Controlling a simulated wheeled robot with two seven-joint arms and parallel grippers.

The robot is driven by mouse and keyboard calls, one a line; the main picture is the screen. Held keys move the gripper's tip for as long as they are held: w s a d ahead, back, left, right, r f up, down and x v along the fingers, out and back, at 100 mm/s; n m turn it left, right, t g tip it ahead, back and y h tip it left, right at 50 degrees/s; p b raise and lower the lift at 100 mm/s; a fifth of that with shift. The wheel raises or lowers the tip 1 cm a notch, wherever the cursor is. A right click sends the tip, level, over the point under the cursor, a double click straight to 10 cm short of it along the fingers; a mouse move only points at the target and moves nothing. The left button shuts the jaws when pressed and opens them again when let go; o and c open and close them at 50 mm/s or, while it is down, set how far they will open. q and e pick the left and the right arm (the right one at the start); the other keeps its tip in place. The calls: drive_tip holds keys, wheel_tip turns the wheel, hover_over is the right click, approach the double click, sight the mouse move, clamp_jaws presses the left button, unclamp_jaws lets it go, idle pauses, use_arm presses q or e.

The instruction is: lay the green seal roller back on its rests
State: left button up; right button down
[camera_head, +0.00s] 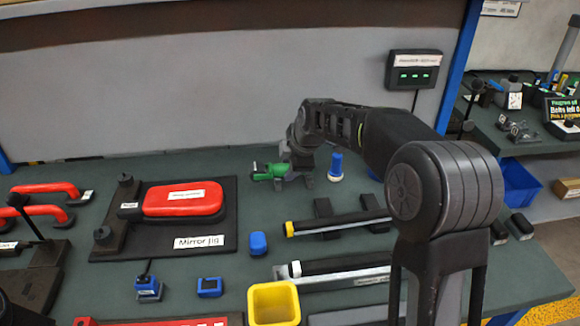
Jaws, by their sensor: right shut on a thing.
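The green seal roller (268,172) is at the back middle of the bench in the head view. My right gripper (290,174) comes down over its right part and is shut on it. The wrist and fingers hide part of the roller, and I cannot tell whether it touches the bench or a rest. Dark blocks (325,207) lie beneath a black bar with a yellow end (335,223) nearer to me. I cannot tell which blocks are the roller's rests. My left gripper is not in view.
A blue-topped bottle (336,168) stands close to the right of my gripper. A red-covered mirror jig (184,199) lies to the left. A blue block (258,243) and a yellow bin (274,304) are nearer. A grey wall panel (200,90) closes off the back.

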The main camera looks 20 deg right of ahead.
drive_tip(key=c, duration=0.9)
unclamp_jaws()
drive_tip(key=shift+c, duration=0.2)
drive_tip(key=v, duration=0.8)
drive_tip(key=shift+f, duration=0.1)
